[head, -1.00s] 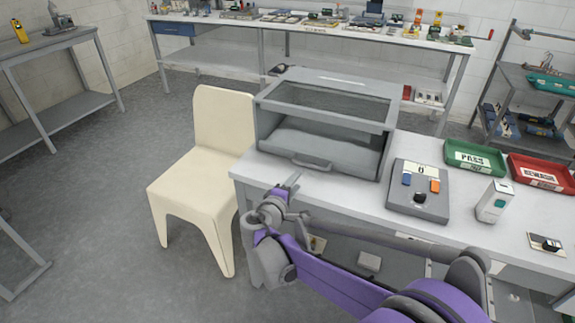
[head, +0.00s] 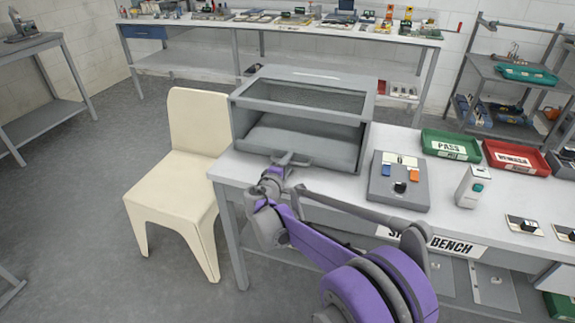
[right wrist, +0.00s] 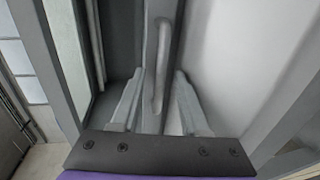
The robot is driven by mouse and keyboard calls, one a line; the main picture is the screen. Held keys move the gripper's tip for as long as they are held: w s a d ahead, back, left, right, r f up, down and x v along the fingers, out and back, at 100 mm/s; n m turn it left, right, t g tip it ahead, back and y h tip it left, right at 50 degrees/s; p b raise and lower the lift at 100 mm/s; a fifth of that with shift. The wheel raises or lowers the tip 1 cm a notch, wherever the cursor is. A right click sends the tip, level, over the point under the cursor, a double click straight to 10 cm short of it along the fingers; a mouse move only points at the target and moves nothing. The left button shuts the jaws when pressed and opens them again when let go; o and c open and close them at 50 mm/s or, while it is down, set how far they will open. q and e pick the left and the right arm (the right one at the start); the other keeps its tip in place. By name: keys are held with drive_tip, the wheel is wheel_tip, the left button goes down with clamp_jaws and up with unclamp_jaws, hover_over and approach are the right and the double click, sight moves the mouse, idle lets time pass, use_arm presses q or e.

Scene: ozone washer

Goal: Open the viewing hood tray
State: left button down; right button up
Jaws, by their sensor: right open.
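The grey viewing hood (head: 368,108) stands on the bench, with a dark window in its sloping top. Its pale grey tray (head: 310,143) shows inside the open front, and a bar handle (head: 300,162) sits at the front lower edge. My right gripper (head: 284,164) is at this handle, coming from the front. In the right wrist view the handle (right wrist: 161,65) runs up the picture between the two open fingers (right wrist: 158,98). I cannot tell whether either finger touches it. My left gripper is not in view.
A cream chair (head: 180,180) stands close to the bench's left end. Right of the hood, the bench (head: 335,190) holds a grey control box (head: 400,195), a green PASS tray (head: 450,135), a red tray (head: 515,144) and a small white device (head: 473,187).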

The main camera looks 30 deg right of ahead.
clamp_jaws()
idle(1.3)
